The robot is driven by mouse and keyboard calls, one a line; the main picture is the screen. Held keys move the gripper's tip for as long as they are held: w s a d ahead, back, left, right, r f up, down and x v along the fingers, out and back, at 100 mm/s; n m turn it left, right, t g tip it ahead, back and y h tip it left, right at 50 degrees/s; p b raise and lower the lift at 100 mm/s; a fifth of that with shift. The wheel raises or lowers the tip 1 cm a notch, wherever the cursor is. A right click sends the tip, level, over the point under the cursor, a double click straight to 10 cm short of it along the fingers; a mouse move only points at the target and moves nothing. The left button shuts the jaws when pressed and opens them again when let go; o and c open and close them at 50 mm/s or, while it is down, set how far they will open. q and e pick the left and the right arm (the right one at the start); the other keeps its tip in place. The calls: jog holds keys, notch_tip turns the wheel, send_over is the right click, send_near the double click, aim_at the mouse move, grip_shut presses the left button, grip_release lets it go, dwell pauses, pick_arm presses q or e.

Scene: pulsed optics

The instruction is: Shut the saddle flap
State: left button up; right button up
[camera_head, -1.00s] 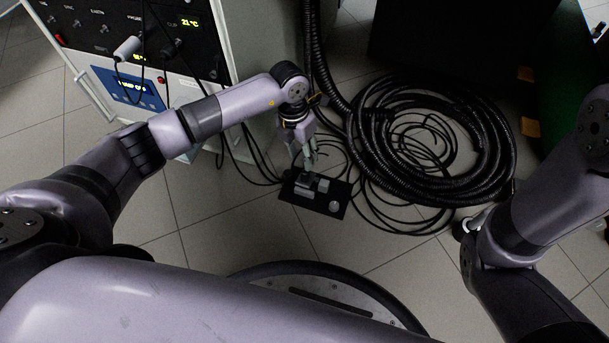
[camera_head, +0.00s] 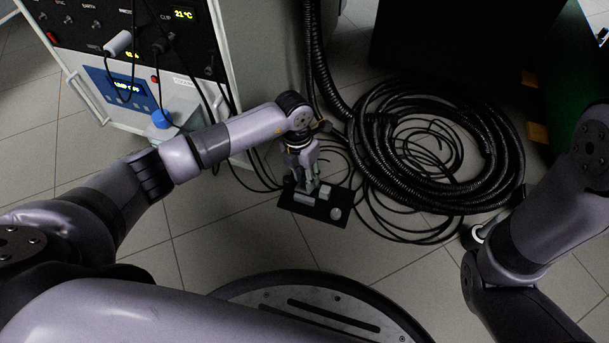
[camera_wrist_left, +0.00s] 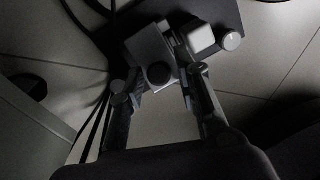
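A black base plate (camera_head: 325,211) lies on the floor with light grey blocks and a round knob (camera_head: 335,213) on it. In the left wrist view, a grey flap-like piece (camera_wrist_left: 150,50) with a dark round spot at its near end stands over the plate, beside a pale block (camera_wrist_left: 201,38) and the round knob (camera_wrist_left: 232,41). The piece looks tilted up from the plate; its exact angle is unclear. My left gripper (camera_head: 311,186) is just above the plate. Its fingers (camera_wrist_left: 160,88) are apart, one on each side of the piece's near end; contact is unclear.
Coiled black hose and cables (camera_head: 435,145) lie right of the plate, close to it. A rack cabinet (camera_head: 135,75) with displays and hanging cables stands at the upper left.

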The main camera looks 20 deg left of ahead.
pick_arm(q)
grip_shut()
dwell(0.5)
